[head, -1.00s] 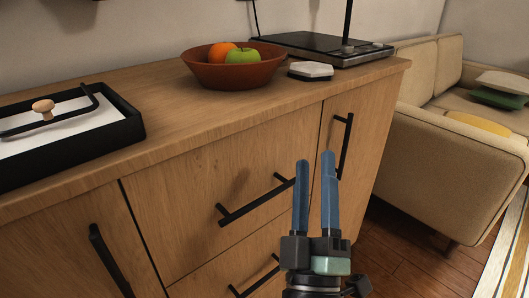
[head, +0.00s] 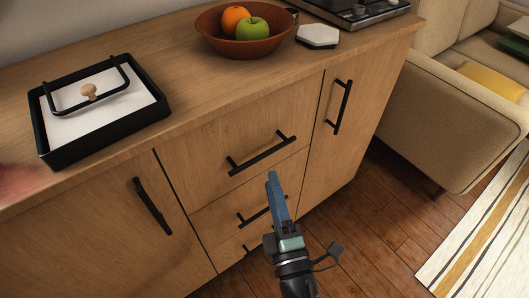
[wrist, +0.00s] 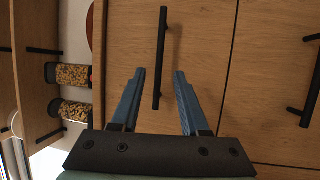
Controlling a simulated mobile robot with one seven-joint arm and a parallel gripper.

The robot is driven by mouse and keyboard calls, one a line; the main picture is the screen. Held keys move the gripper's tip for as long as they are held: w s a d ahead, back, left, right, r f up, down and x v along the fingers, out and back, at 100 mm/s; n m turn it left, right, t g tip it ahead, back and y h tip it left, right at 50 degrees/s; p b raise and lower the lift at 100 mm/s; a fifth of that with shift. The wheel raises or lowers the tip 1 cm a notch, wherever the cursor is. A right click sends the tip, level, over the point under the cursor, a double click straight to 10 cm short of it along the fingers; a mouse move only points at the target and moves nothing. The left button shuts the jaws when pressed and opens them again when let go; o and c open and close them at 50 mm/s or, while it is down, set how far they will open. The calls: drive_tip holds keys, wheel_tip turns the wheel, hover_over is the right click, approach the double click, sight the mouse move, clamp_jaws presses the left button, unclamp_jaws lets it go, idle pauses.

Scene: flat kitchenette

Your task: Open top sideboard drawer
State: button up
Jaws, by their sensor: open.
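The sideboard's top drawer (head: 215,150) is shut, its wooden front flush with the fronts around it. Its black bar handle (head: 262,153) runs across the front. My gripper (head: 272,177) is in front of the drawers, its blue fingertips just below that handle in the head view. The fingers overlap there, seen edge-on. In the wrist view my gripper (wrist: 160,72) is open, and the handle (wrist: 162,40) appears upright, its lower end between the two fingers in the picture. The fingers do not visibly touch it; the depth between them is unclear.
Lower drawers with black handles (head: 248,215) sit beneath, partly behind my gripper. Doors with handles flank them left (head: 152,207) and right (head: 340,107). On top are a black tray (head: 45,150) and a fruit bowl (head: 250,46). A sofa (head: 450,120) stands right; wooden floor is clear.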

sight(265, 153)
drive_tip(key=x, duration=0.8)
drive_tip(key=shift+r+b, duration=0.1)
drive_tip(key=shift+b, duration=0.25)
clamp_jaws()
idle(1.0)
